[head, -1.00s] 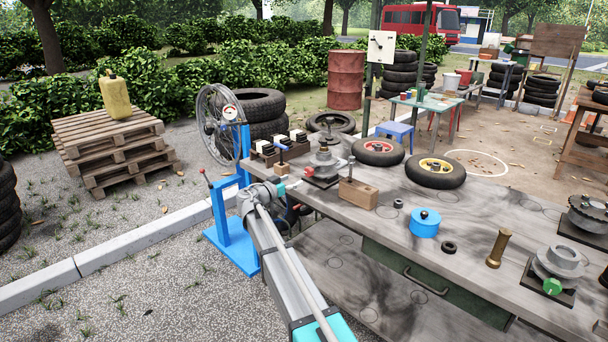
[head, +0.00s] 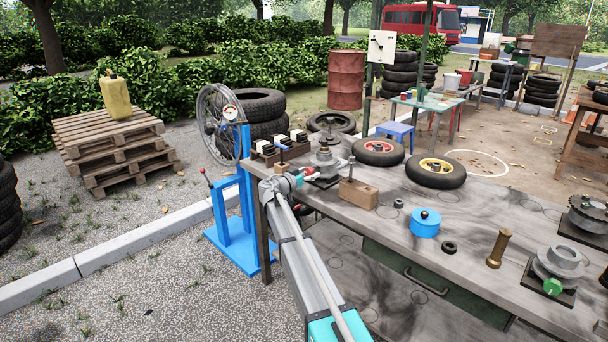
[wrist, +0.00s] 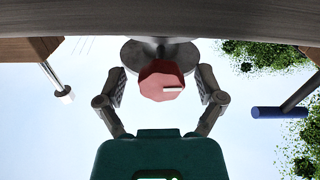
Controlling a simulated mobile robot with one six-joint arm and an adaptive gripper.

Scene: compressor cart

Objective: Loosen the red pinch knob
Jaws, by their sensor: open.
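The red pinch knob (wrist: 161,81) is in the middle of the wrist view, faceted, with a small pale mark on its face. Behind it is a round grey metal disc (wrist: 140,50). My gripper (wrist: 161,90) is open, one finger on each side of the knob, with a gap on both sides. In the head view, my gripper (head: 298,178) is at the left end of the workbench, beside the grey stepped metal fixture (head: 325,160). A small patch of the red knob (head: 308,170) shows there, the rest mostly hidden by my gripper.
On the workbench (head: 390,218), a wooden block with a rod (head: 358,193) stands just right of the fixture. Small block-mounted parts (head: 270,150) stand behind my gripper. A blue stand with a wheel (head: 235,240) is left of the bench.

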